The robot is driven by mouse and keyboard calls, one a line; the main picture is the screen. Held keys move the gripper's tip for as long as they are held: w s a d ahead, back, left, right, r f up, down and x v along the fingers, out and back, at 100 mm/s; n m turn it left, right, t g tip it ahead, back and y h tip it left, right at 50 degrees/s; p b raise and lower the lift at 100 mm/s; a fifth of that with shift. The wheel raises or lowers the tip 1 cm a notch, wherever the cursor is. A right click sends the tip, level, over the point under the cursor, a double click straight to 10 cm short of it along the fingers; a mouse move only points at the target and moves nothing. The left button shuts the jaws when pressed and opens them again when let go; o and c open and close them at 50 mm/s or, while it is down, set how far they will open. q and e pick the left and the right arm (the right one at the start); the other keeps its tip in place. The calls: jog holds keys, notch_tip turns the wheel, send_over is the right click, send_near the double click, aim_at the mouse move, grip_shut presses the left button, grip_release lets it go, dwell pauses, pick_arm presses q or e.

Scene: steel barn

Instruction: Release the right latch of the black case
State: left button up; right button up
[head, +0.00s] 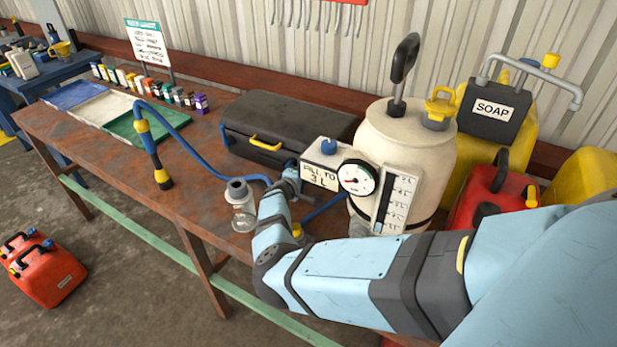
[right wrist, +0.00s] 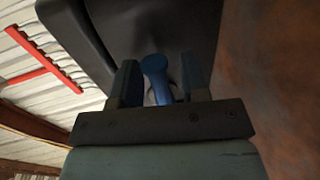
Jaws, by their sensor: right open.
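The black case (head: 292,118) lies closed on the rusty bench, with a yellow handle (head: 265,143) on its front. A small blue left latch (head: 225,137) shows at the front's left end. My right gripper (head: 287,175) is at the front's right end, where the right latch is mostly hidden in the head view. In the right wrist view, the blue right latch (right wrist: 156,77) stands between the two open fingers of my right gripper (right wrist: 161,68), with the dark case wall (right wrist: 130,28) behind it. I cannot tell if a finger touches it. My left gripper is out of view.
A white sprayer tank (head: 400,150) with a gauge and a "fill to 3 L" box (head: 322,165) stand close right of my gripper. A clear jar (head: 240,212) and a blue hose (head: 185,145) are to the left. The bench (head: 190,205) is clear at front left.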

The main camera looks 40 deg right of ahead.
grip_shut()
notch_tip(320, 180, up, 2)
jog(key=n+p, duration=0.1)
jog(key=p, duration=0.2)
jog(key=shift+w+n, duration=0.1)
jog(key=shift+n, duration=0.2)
jog(key=shift+r+n+g, duration=0.1)
jog(key=shift+n+g, duration=0.2)
jog(key=shift+n, duration=0.2)
jog(key=shift+w+r+n+h, duration=0.1)
jog(key=shift+n+h, duration=0.2)
jog(key=shift+n, duration=0.2)
jog(key=shift+a, duration=0.1)
